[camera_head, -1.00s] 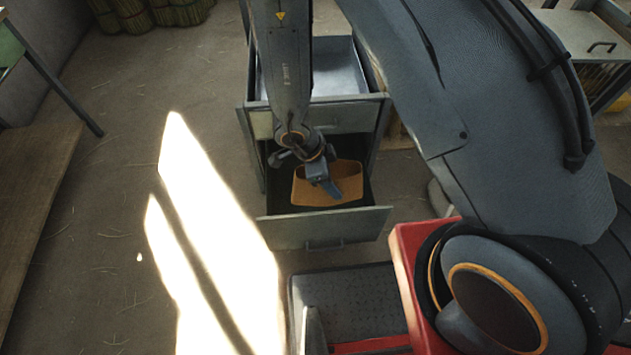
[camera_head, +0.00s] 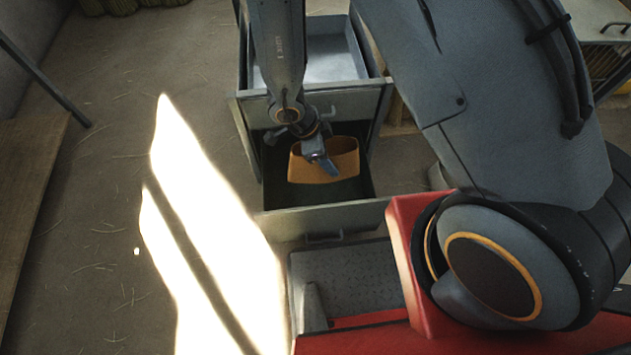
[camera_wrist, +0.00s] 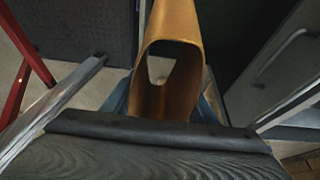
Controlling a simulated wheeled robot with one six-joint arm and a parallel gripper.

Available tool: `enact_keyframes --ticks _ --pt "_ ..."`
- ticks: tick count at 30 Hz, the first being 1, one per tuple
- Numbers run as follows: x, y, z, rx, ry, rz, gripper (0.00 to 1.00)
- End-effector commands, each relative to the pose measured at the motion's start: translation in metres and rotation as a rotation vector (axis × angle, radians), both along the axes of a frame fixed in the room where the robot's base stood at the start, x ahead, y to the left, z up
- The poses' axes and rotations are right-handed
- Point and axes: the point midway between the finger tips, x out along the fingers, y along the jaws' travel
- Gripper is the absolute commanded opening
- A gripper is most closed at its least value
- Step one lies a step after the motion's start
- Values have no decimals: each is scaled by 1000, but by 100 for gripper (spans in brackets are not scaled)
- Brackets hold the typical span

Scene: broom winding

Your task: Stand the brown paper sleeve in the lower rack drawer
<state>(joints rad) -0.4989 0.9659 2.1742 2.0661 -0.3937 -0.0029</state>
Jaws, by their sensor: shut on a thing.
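The brown paper sleeve (camera_head: 335,163) is in the head view, upright over the open lower rack drawer (camera_head: 318,218). My gripper (camera_head: 322,160) is shut on the sleeve's wall. In the wrist view the sleeve (camera_wrist: 168,92) shows its hollow, open end and a cut-out opening. The drawer is pulled out, and its dark floor shows in front of the sleeve. Whether the sleeve's bottom touches that floor I cannot tell.
The upper drawer (camera_head: 318,60) is also open, above and behind the lower one. A patch of sunlight lies on the floor at left. A wooden board (camera_head: 28,185) is at far left, and the floor between is clear.

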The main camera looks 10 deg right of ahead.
Motion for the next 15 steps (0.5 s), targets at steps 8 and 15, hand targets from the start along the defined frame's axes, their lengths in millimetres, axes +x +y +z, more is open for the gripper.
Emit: enact_keyframes --ticks 8,15 --pt "5 -1 -18 0 0 -2 32" --pt "13 -1 -44 0 0 -3 32"
